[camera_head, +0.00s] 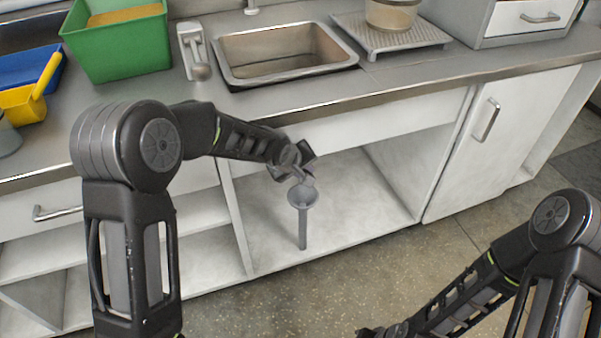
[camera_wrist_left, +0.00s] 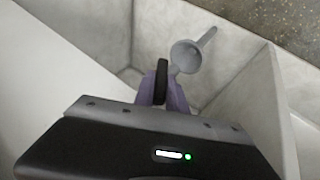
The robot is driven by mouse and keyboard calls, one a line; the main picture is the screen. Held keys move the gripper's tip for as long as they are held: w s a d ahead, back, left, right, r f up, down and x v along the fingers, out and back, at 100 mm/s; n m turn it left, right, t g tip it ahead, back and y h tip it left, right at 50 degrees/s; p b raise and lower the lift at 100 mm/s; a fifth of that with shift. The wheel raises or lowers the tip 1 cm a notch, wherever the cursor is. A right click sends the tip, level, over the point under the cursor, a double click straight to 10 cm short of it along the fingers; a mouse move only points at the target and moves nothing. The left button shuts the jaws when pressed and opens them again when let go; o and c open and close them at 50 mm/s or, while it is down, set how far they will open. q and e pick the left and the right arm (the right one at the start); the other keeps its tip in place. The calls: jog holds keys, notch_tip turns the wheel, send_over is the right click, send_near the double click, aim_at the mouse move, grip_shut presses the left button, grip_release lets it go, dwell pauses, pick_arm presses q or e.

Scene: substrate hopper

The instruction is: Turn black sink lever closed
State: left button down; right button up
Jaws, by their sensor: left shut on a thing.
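The black sink lever (camera_wrist_left: 161,82) is an upright dark bar between the fingers of my left gripper (camera_wrist_left: 161,94) in the left wrist view. The fingers are shut on it. A grey funnel-shaped drain with a thin pipe (camera_wrist_left: 188,55) is just beyond, close to the right finger. In the head view my left gripper (camera_head: 296,168) is under the counter below the sink (camera_head: 285,54), at the top of the grey drain pipe (camera_head: 302,226). There I cannot tell the lever apart from the dark gripper. My right gripper (camera_head: 372,331) is mostly cut off at the bottom edge.
The open cabinet floor (camera_head: 350,205) lies below the drain, with white walls around it. A grey faucet (camera_head: 199,68), a green bin (camera_head: 118,45) and a scale tray (camera_head: 390,37) stand on the counter.

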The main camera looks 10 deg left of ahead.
pick_arm(q)
jog(key=shift+w+d+r+m+g+y+p, duration=0.2)
jog(key=shift+d+g+y+p, duration=0.15)
jog(key=shift+y, duration=0.2)
jog(key=shift+w+d+r+m+g+y+p, duration=0.1)
jog(key=shift+w+d+r+g+y+p, duration=0.1)
jog(key=shift+g+y+p, duration=0.25)
jog(key=shift+w+d+g+y+p, duration=0.1)
jog(key=shift+d+g+y+p, duration=0.2)
jog(key=shift+y, duration=0.4)
jog(key=shift+w+d+m+g+y+p, duration=0.15)
jog(key=shift+m+g+y+p, duration=0.2)
jog(key=shift+y+p, duration=0.3)
jog(key=shift+f, duration=0.15)
jog(key=c, duration=1.4)
grip_release()
jog(key=shift+o, duration=0.2)
